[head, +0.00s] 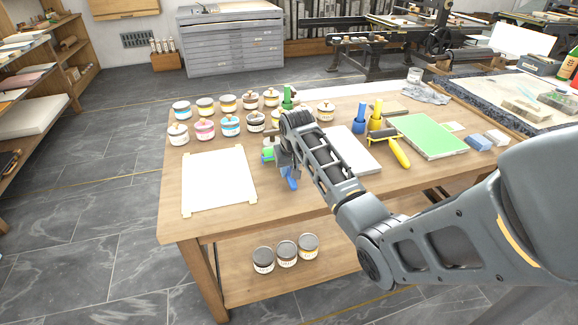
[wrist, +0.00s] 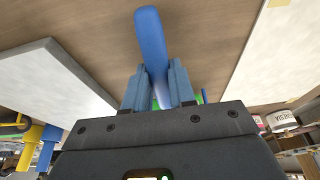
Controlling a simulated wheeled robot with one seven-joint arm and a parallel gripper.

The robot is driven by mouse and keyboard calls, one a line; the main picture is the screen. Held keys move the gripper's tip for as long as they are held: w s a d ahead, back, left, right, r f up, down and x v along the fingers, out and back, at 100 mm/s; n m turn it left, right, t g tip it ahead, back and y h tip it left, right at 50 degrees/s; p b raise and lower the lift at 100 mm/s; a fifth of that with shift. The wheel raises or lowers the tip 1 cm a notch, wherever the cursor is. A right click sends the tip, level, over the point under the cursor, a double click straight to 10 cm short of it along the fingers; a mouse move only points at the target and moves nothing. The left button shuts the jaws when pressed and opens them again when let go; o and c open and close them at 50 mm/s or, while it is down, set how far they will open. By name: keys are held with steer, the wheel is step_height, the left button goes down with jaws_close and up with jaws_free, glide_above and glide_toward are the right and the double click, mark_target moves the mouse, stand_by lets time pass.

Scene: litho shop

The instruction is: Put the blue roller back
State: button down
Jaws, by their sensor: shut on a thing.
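My gripper (head: 283,164) is over the worktable (head: 220,222), between the white sheet and the grey slab. It is shut on the blue roller, whose blue handle (head: 291,180) sticks out below the jaws toward the table's front. In the wrist view the handle (wrist: 151,45) runs between the two fingers (wrist: 158,88). The roller's head is hidden behind my gripper, and a green patch (head: 268,155) shows beside it. A blue post (head: 360,114) and a yellow post (head: 376,115) stand upright right of my arm. A green post (head: 287,97) stands behind my gripper.
Several ink tins (head: 205,129) stand at the table's back left. A taped white sheet (head: 218,181) lies in front of them. A grey slab (head: 352,150) lies partly behind my arm. A yellow-handled roller (head: 399,152) and a green slab (head: 428,135) lie to the right.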

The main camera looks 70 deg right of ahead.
steer(key=shift+f, duration=0.25)
stand_by(0.4)
steer(key=c, duration=0.9)
jaws_free()
steer(key=shift+o, duration=0.2)
steer(key=shift+f, duration=0.1)
steer(key=shift+v, duration=3.95)
